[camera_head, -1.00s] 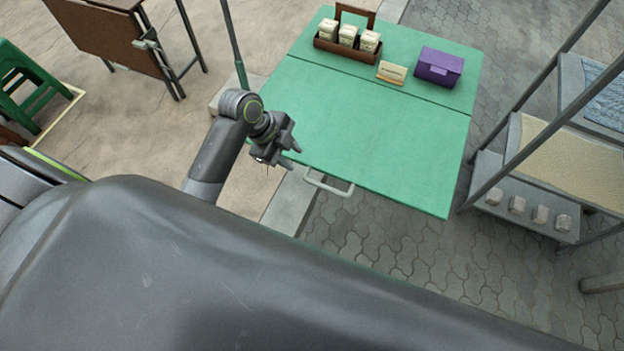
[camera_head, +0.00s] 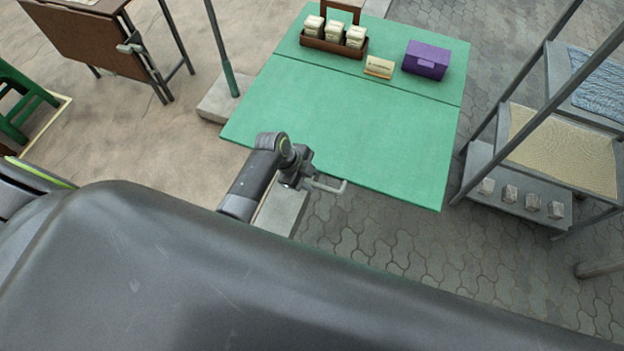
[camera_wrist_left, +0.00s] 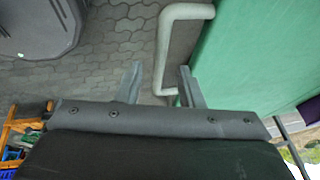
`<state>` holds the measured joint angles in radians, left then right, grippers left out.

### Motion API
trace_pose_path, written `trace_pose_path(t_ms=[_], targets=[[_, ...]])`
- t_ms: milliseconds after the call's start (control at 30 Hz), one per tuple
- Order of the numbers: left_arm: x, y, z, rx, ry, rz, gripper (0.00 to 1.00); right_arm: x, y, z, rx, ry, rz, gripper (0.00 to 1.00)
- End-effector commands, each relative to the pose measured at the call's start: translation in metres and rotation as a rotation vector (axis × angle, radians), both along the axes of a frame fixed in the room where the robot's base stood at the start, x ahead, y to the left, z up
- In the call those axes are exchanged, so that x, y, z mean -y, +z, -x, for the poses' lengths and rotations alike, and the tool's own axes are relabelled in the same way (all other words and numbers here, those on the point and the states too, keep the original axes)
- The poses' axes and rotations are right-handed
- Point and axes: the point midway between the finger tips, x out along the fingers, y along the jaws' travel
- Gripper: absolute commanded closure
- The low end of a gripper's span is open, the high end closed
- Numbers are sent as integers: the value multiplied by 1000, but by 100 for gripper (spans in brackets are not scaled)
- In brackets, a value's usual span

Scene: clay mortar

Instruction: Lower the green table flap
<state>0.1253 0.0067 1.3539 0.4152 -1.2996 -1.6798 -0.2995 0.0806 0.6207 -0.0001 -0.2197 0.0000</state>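The green table flap (camera_head: 345,140) is the front panel of the green table. It lies level with the rear panel, a seam between them. A pale U-shaped handle (camera_head: 343,187) sticks out from its front edge. My left gripper (camera_head: 308,182) is at the left end of this handle. In the left wrist view the gripper (camera_wrist_left: 159,76) is open, with its two fingers apart. The handle (camera_wrist_left: 164,45) shows between and ahead of the fingers, beside the green flap (camera_wrist_left: 240,55). I cannot tell whether a finger touches it. My right gripper is not in view.
The rear panel (camera_head: 385,82) bears a brown carrier (camera_head: 333,45) with pale packets, a small sign (camera_head: 379,67) and a purple box (camera_head: 426,60). A grey shelf rack (camera_head: 480,160) stands right. A pole (camera_head: 222,60) stands left. Paving in front of the flap is clear.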

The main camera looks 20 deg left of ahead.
Motion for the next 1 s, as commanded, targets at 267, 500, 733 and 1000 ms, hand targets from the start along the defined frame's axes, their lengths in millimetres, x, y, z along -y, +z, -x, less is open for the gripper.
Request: trace_pose_path(t_ms=[267, 500, 733, 1000], targets=[[7, -16, -3, 0, 0, 0, 66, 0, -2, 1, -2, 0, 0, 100], [7, -16, -3, 1, -1, 0, 66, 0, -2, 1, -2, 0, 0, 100], [7, -16, -3, 0, 0, 0, 91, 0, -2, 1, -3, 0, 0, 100], [7, -16, -3, 0, 0, 0, 100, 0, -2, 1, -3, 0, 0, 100]])
